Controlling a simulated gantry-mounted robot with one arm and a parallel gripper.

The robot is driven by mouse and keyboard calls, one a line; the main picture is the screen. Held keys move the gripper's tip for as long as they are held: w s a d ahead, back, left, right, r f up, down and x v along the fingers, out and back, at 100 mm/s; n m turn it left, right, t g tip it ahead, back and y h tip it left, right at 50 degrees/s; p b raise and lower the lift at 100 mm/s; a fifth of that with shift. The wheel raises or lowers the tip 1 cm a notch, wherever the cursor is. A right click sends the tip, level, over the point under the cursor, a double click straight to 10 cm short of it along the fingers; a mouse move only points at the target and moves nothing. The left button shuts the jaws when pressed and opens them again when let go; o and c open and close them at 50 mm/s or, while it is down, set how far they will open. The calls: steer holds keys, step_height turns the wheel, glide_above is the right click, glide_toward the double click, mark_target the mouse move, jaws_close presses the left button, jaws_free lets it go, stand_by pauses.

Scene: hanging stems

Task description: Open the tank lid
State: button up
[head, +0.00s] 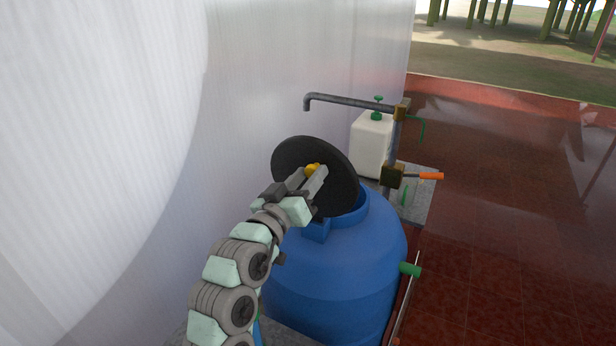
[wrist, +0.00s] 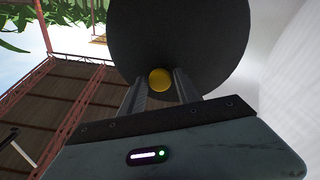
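The blue tank (head: 345,265) stands on the floor beside a pale wall. Its round black lid (head: 345,178) is tilted up steeply above the tank's rim, so part of the opening's blue collar shows at the right. A yellow knob (head: 312,168) is on the lid's face. My gripper (head: 308,180) is at the knob, with one finger on each side of it. In the wrist view the yellow knob (wrist: 160,80) shows between the tips of my two fingers (wrist: 160,88), against the black lid (wrist: 185,40). The fingers appear closed on the knob.
A grey pipe (head: 350,102) with a green-handled tap and an orange-handled valve (head: 430,176) stands behind the tank. A white canister (head: 371,145) with a green cap is next to it. A green outlet (head: 410,270) sticks out at the tank's right. Red tiled floor (head: 500,220) is open at the right.

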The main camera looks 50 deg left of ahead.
steer(key=shift+o, duration=1.2)
steer(key=shift+s, duration=0.1)
steer(key=r+v, duration=0.1)
steer(key=v, duration=0.9)
steer(key=shift+s+d+f, duration=0.15)
steer(key=shift+s+f, duration=0.15)
steer(key=shift+f, duration=0.2)
